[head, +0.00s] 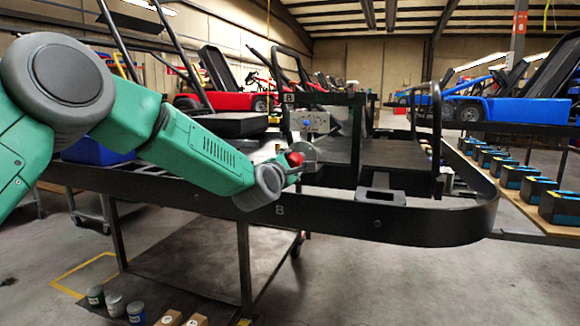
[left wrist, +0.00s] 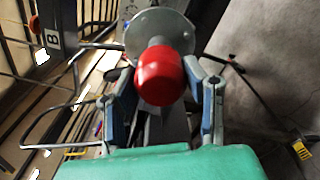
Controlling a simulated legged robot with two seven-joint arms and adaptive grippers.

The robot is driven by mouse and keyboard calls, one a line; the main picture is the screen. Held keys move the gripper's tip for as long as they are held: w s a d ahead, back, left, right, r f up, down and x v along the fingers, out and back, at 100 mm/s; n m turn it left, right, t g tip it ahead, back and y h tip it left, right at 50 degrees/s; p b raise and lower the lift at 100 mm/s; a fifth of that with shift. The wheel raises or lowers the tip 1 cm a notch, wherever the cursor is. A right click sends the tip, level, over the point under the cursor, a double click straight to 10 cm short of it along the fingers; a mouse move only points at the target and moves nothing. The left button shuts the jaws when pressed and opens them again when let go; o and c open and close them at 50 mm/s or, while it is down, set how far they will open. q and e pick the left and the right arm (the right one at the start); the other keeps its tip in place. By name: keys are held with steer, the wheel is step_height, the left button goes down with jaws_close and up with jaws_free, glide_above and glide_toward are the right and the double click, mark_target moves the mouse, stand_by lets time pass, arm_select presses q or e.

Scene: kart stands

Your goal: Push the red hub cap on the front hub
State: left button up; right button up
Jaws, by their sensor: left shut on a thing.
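The red hub cap (left wrist: 161,78) is between the fingers of my left gripper (left wrist: 160,75), which is shut on it. It also shows in the head view (head: 294,159) at the end of my left arm. The front hub (left wrist: 150,28) is a grey metal disc with a short stub, directly behind the cap in the left wrist view. The cap covers the stub's near end, and I cannot tell how far the cap sits on it. In the head view the hub disc (head: 308,152) shows just right of the cap. My right gripper is not in view.
The black kart frame (head: 420,222) rests on a stand, with its curved front bumper at the right. Several battery boxes (head: 520,177) line a bench at the far right. Tins (head: 115,304) and cartons stand below. A black seat (head: 232,124) is above my arm.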

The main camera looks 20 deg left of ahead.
mark_target(298, 160)
arm_select(q)
steer(key=shift+d+r, duration=0.1)
steer(key=shift+d, duration=0.45)
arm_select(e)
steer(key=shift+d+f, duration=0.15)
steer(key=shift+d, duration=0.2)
arm_select(q)
steer(key=shift+a, duration=0.15)
steer(key=shift+a, duration=0.5)
steer(key=shift+d, duration=0.1)
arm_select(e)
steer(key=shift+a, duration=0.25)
arm_select(q)
steer(key=shift+d, duration=0.15)
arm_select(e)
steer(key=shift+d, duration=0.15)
arm_select(q)
steer(key=shift+d, duration=0.15)
steer(key=shift+w+d+p, duration=0.1)
steer(key=shift+w+p, duration=0.25)
steer(key=shift+w, duration=1.4)
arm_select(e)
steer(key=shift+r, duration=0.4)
arm_select(q)
steer(key=o, duration=1)
